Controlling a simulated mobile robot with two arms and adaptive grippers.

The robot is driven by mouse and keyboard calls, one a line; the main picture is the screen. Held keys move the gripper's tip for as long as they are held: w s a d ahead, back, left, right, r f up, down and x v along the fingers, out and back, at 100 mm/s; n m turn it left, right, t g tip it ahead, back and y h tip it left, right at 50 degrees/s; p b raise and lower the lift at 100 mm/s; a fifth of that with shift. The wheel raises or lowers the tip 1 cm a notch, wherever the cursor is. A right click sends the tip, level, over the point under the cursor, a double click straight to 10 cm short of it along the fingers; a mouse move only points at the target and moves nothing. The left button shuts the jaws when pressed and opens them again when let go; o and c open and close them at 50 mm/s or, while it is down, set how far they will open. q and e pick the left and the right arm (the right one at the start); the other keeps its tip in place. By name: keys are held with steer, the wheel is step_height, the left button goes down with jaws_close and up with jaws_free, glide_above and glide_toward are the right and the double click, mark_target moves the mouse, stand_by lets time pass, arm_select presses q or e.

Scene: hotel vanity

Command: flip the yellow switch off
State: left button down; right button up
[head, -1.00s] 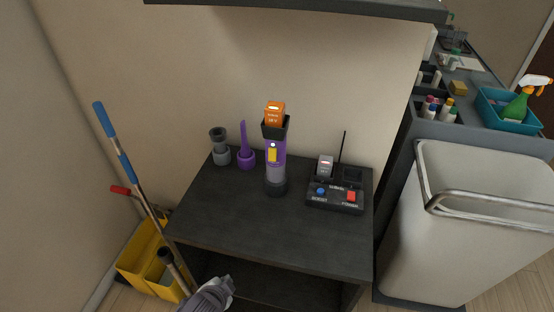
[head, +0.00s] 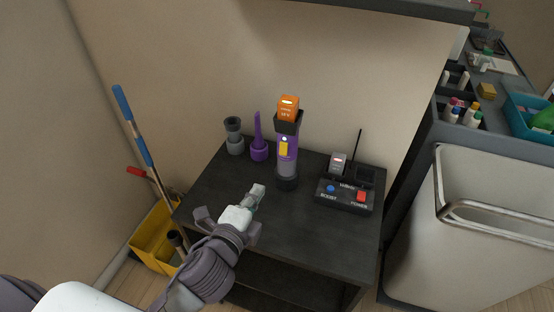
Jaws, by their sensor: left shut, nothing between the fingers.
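The yellow switch (head: 284,147) is on the front of an upright purple and grey handheld device (head: 287,165) with an orange battery block (head: 288,107) at its top. The device stands on a dark table (head: 300,235). My left gripper (head: 257,192) is shut and empty over the table's front left part, in front of the device and to its left, apart from it. The switch is in plain view, but its exact position is too small to tell. My right gripper is not in view.
A black charger base (head: 345,197) with blue and red buttons and an antenna stands right of the device. Purple (head: 259,150) and grey (head: 234,136) nozzle attachments stand left. A dark shelf overhangs above. A mop and yellow bucket (head: 150,240) are left; a bin (head: 470,245) is right.

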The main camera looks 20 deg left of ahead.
mark_target(283, 149)
arm_select(q)
steer(key=w+f+p, duration=0.2)
steer(key=w+p, duration=0.1)
steer(key=w, duration=1)
steer(key=shift+w+d+f+p, duration=0.25)
steer(key=shift+w+p, duration=0.05)
steer(key=shift+w, duration=0.05)
steer(key=shift+w+t+b, duration=0.3)
steer(key=shift+t+b, duration=0.1)
steer(key=shift+b, duration=0.85)
steer(key=shift+f, duration=0.1)
